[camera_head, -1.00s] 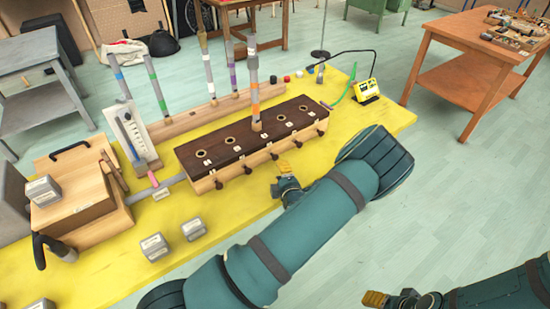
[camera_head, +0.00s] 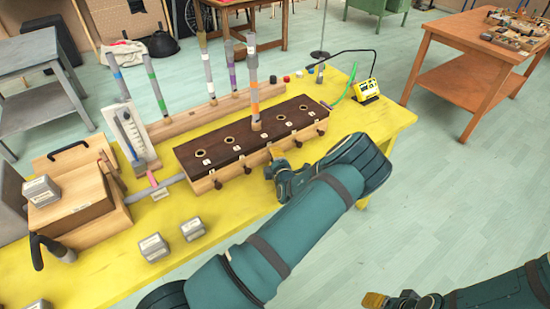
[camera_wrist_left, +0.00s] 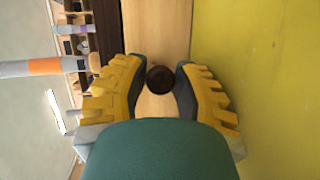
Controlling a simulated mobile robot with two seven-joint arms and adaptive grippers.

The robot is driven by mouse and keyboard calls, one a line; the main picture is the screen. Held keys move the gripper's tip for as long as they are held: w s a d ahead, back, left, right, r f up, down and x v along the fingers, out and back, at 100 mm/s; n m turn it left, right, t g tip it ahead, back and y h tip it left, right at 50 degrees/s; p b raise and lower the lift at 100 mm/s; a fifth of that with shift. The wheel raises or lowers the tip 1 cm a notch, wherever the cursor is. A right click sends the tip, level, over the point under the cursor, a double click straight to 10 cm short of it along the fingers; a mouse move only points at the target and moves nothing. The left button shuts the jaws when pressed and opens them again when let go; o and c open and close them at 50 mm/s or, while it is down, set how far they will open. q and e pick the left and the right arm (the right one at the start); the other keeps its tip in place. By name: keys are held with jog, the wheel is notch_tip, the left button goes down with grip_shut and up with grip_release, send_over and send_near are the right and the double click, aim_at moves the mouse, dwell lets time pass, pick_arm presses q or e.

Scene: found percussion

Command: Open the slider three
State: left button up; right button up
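The wooden chest (camera_head: 205,185) with a dark top stands on the yellow table. Several dark slider knobs stick out of its front face. An orange-banded pipe (camera_head: 254,95) stands on its top. My left gripper (camera_head: 274,166) is at the front face, at the middle knob, which it mostly hides in the head view. In the left wrist view that round dark knob (camera_wrist_left: 159,79) lies between the two fingertips. The fingers are spread on either side of it, with no clear grip. My right gripper (camera_head: 376,300) is at the bottom right, away from the chest; its opening is unclear.
Grey weights (camera_head: 154,247) lie on the yellow table (camera_head: 225,250) at front left. A wooden bellows box (camera_head: 85,205) is at the left. A yellow device (camera_head: 367,90) stands at the far right end. More pipes stand behind the chest.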

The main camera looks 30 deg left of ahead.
pick_arm(q)
grip_shut()
jog(key=shift+s+d+b, duration=0.2)
jog(key=shift+s+d, duration=0.1)
jog(key=shift+d, duration=0.4)
jog(key=shift+s+d+b, duration=0.15)
jog(key=shift+s+d, duration=0.15)
jog(key=shift+d, duration=0.4)
jog(key=shift+o, duration=2.3)
grip_release()
jog(key=v, duration=1.2)
